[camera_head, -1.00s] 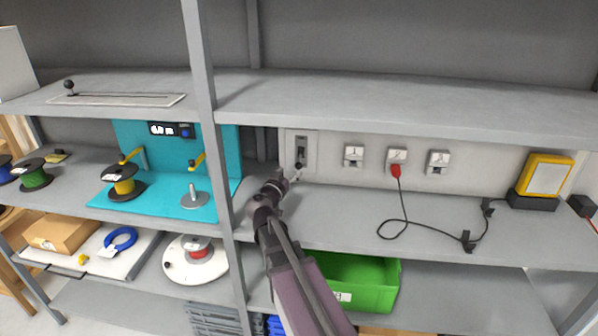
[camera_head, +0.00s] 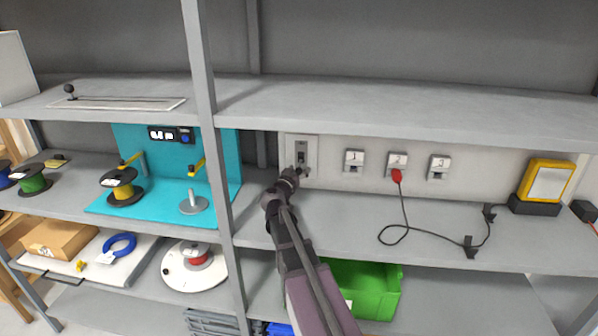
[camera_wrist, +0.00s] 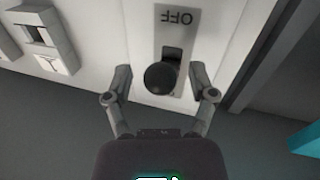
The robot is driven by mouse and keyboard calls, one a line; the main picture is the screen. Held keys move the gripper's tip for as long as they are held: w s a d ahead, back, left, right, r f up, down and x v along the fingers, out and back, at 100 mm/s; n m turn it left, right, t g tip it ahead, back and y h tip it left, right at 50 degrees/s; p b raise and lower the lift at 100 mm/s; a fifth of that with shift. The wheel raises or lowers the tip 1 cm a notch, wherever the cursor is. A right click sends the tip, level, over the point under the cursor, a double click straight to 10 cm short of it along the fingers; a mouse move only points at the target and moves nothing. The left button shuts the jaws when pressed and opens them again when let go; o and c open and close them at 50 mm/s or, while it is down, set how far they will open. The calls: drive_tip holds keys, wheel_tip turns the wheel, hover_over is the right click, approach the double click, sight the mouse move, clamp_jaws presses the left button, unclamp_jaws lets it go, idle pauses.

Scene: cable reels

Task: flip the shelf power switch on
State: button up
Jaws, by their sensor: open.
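The shelf power switch (camera_head: 301,150) is a grey plate on the back wall of the middle shelf. In the wrist view its plate (camera_wrist: 178,45) reads "OFF" upside down, and a dark round lever knob (camera_wrist: 161,78) sticks out toward me. My gripper (camera_wrist: 160,90) is open, with one finger on each side of the knob; I cannot tell whether either touches it.
Three numbered sockets (camera_head: 397,165) are on the wall to the right; the middle one holds a red plug (camera_head: 397,176) with a black cable to a yellow lamp (camera_head: 545,181). A shelf upright (camera_head: 207,110) stands left. The shelf above overhangs the switch.

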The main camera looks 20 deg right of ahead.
clamp_jaws()
